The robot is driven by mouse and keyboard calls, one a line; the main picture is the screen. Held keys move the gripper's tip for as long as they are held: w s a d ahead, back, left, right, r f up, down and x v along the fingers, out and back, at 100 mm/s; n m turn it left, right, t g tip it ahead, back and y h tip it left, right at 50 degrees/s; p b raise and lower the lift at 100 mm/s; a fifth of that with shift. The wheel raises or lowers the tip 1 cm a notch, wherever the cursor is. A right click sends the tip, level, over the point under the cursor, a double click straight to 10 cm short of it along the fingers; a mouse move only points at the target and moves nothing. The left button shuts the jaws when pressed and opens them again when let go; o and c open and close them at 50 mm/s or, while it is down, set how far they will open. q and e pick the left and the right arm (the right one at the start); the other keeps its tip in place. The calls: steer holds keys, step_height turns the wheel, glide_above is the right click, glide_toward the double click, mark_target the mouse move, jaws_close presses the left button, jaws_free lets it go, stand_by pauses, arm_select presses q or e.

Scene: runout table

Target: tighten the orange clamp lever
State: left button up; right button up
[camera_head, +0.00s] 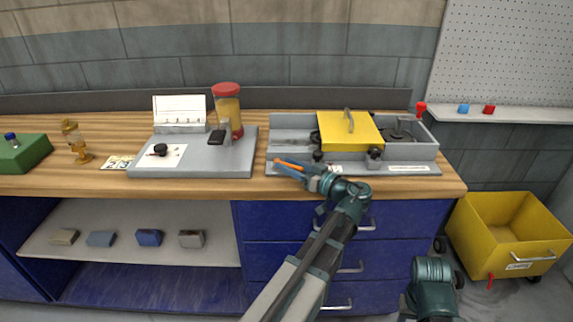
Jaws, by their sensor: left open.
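The orange clamp lever (288,163) is a thin bar at the front left edge of the grey machine tray (433,152) on the bench. It points left and lies nearly level. My left gripper (286,168) is open at the lever, with its fingers pointing left along it. The lever shows just above the near finger. I cannot tell whether the fingers touch it. The lever's right end and its pivot are hidden by the gripper. My right gripper is not in view; only part of my right arm shows at the lower right.
A yellow cover (350,133) with a handle sits on the tray, behind my left gripper. To the left stand a grey base plate (195,165) and a red-lidded jar (227,105). A yellow bin (500,225) stands on the floor at right. Blue drawers (300,245) are below the bench top.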

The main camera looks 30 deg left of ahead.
arm_select(q)
steer(key=shift+w+a, duration=0.1)
steer(key=shift+a, duration=0.4)
jaws_close()
steer(key=shift+r, duration=0.1)
stand_by(1.1)
